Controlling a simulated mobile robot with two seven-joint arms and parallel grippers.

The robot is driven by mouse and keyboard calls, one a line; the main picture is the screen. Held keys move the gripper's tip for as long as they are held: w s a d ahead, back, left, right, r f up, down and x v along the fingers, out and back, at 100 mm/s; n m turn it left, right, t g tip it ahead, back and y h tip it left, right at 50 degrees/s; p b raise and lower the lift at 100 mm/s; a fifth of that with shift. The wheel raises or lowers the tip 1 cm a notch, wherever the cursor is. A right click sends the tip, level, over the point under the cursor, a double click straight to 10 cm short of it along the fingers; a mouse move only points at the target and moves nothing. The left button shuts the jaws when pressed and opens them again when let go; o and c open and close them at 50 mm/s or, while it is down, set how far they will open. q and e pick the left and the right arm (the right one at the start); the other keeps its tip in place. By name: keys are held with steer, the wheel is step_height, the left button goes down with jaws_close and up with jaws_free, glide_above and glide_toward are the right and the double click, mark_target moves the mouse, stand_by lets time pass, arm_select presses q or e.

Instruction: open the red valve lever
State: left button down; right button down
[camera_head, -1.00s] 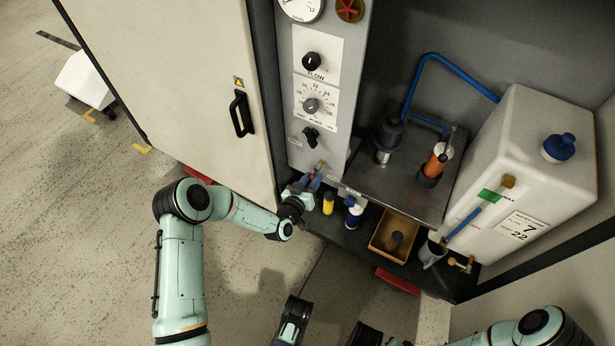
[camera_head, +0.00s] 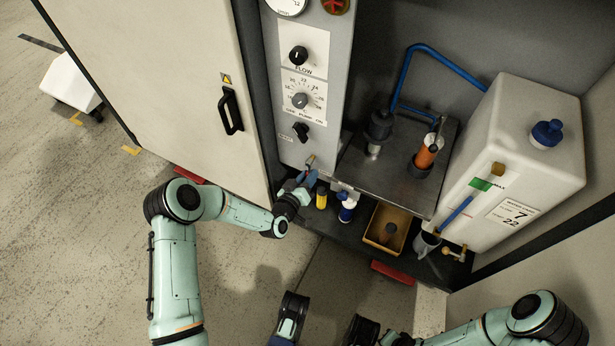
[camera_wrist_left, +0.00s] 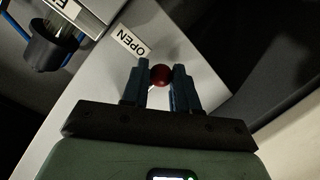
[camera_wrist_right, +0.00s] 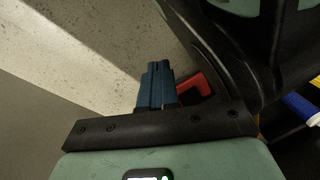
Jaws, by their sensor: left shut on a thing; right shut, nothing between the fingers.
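The red round knob of the valve lever (camera_wrist_left: 161,74) shows in the left wrist view, between the fingers of my left gripper (camera_wrist_left: 160,88). A white OPEN label (camera_wrist_left: 131,42) is on the grey panel just beyond it. In the head view my left gripper (camera_head: 305,180) is at the lower end of the control panel; its fingers hide the red knob there. My left gripper is shut on the knob. My right gripper (camera_wrist_right: 157,82) is shut and empty in the right wrist view, with its fingertips together, away from the panel.
A yellow bin (camera_head: 372,236), a metal shelf (camera_head: 400,188) and a white tank (camera_head: 520,150) are to the right. The cabinet door (camera_head: 165,100) is at left.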

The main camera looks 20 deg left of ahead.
arm_select(q)
steer(key=c, duration=0.9)
jaws_free()
steer(key=shift+w+a+r, duration=0.2)
steer(key=shift+r, duration=0.15)
steer(key=shift+s+f, duration=0.1)
steer(key=shift+f, duration=0.05)
steer(key=shift+d, duration=0.1)
steer(key=shift+s, duration=0.1)
arm_select(e)
steer(key=shift+r, duration=0.1)
arm_select(q)
steer(key=p+v, duration=0.3)
steer(key=v, duration=1)
arm_select(e)
steer(key=w+a+r+t, duration=0.1)
steer(key=w+r, duration=0.3)
steer(key=r, duration=0.1)
steer(key=shift+a+r+t, duration=0.25)
steer(key=shift+r+t, duration=0.05)
steer(key=shift+t, duration=0.1)
steer(key=shift+w, duration=0.1)
